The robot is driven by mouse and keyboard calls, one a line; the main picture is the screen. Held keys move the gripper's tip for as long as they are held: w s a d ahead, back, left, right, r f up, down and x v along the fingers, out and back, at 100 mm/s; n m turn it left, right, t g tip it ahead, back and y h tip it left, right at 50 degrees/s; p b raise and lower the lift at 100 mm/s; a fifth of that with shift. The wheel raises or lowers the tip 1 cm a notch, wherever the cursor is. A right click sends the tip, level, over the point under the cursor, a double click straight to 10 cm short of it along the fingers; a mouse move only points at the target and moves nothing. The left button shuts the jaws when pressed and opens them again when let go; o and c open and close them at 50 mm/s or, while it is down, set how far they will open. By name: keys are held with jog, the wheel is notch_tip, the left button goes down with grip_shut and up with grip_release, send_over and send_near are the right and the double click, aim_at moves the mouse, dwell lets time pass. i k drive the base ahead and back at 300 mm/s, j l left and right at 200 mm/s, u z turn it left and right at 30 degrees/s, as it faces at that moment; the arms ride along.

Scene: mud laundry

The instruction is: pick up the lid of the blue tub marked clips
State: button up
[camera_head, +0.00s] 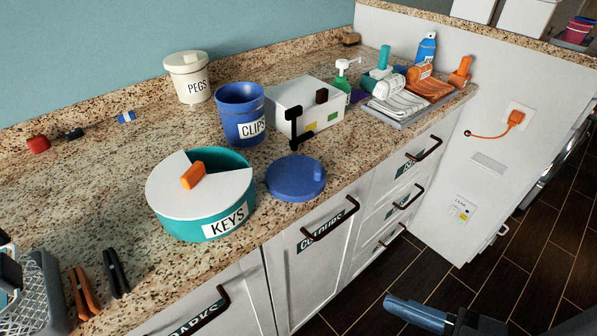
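The blue tub marked CLIPS (238,103) stands upright and open on the granite counter. A round blue lid (290,180) of matching colour lies flat on the counter in front of the tub and to its right, apart from it, near the front edge. Blue-grey and black parts of my arm show at the bottom right, over the floor, well away from the lid.
A teal KEYS tub (190,226) with a partly open white lid stands close left of the blue lid. Behind the lid is a white box (304,100) with a black bracket-like piece (299,128). A PEGS tub (189,82) stands behind. Drawer handles (330,222) project below the edge.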

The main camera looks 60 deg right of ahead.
aim_at(292, 178)
jog(key=z, duration=0.45)
jog(key=j+z, duration=0.4)
jog(key=k+j+z, duration=0.15)
jog(key=z, duration=0.25)
jog(key=k+j+z, duration=0.15)
jog(key=z, duration=0.25)
jog(key=j, duration=0.4)
jog(key=i, duration=0.25)
